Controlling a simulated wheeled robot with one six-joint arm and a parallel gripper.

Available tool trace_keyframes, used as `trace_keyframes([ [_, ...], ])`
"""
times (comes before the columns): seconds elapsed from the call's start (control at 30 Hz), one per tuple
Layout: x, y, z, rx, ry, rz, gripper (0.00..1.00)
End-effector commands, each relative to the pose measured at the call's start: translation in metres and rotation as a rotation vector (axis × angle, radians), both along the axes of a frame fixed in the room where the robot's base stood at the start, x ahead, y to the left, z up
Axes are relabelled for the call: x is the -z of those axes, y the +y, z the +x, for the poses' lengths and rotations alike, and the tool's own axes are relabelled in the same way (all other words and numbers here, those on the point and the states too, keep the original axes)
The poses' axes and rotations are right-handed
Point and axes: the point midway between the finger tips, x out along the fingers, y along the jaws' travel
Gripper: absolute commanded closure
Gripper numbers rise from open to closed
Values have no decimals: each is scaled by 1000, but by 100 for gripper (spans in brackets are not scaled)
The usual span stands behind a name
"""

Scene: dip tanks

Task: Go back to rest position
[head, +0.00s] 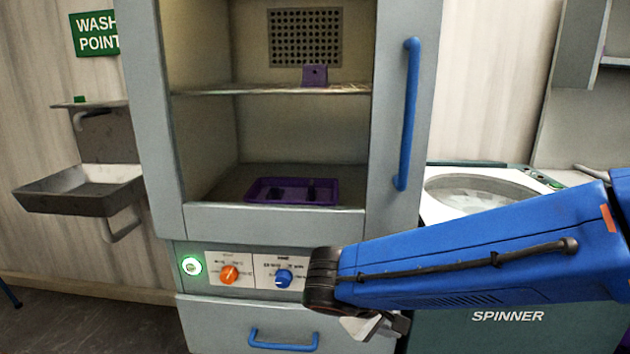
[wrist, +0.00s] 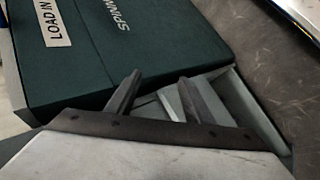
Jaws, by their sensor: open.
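My gripper (wrist: 160,80) is open in the wrist view, with its two dark fingers apart and nothing between them. The fingers point toward a grey open box or drawer edge beside the dark green spinner housing (wrist: 90,60). In the head view my blue arm reaches in from the right, and my gripper (head: 378,328) hangs low, partly hidden by the arm, in front of the cabinet's lower right side.
The grey cabinet (head: 405,230) holds a purple tray (head: 332,203) with dark items and a small purple block (head: 315,75) on its shelf. Its blue handle (head: 408,115) stands out. The spinner (head: 490,190) is at right, a wash basin (head: 80,190) at left. Floor is clear at lower left.

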Motion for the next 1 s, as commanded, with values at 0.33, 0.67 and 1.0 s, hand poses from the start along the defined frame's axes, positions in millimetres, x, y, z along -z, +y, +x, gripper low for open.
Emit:
trace_keyframes([
  [0.33,7,-70,-45,163,94,264,53],
  [0.67,9,-100,-86,262,73,528,53],
  [1.0,0,-111,-114,315,-61,763,53],
])
